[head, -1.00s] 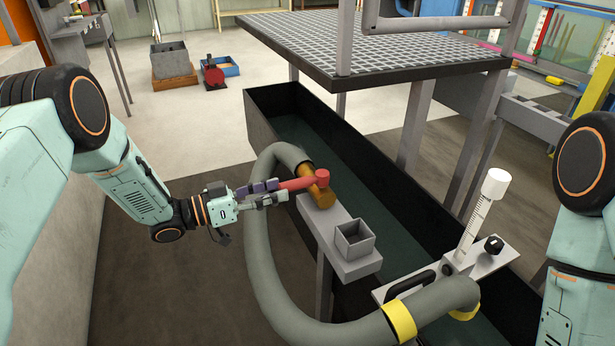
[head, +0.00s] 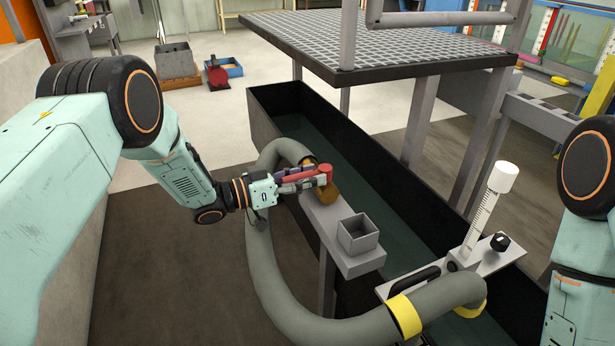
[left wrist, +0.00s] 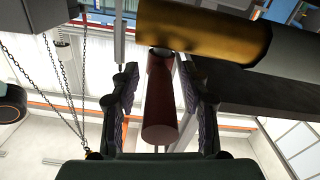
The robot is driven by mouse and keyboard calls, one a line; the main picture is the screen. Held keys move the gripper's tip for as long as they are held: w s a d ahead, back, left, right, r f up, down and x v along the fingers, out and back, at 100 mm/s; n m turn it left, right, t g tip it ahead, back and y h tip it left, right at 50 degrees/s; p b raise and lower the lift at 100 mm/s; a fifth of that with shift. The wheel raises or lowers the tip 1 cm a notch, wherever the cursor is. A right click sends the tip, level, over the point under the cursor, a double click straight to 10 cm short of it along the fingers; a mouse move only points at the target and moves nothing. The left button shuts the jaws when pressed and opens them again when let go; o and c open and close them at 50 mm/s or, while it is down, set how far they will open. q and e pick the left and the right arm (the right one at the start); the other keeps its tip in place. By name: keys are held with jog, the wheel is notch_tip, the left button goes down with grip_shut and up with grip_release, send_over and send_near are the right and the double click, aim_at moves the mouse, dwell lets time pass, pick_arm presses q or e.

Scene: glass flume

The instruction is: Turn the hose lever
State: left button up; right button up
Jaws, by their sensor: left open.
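The red hose lever (head: 322,172) sits on a brass valve body (head: 326,188) at the end of a thick grey hose (head: 262,240). My left gripper (head: 300,178) is at the lever in the head view, with its fingers along the lever's length. In the left wrist view, the red lever (left wrist: 160,105) lies between the two open fingers (left wrist: 158,100), with gaps visible on both sides. The brass body (left wrist: 200,35) crosses the top of that view. My right gripper is out of view; only part of the right arm shows.
A grey shelf (head: 358,265) with a small square cup (head: 358,233) stands just right of the valve. Behind it is a long black trough (head: 290,100) under a grated platform (head: 400,45). A plate with a white-capped cylinder (head: 503,178) is at the right.

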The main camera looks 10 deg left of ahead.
pick_arm(q)
grip_shut()
dwell(0.6)
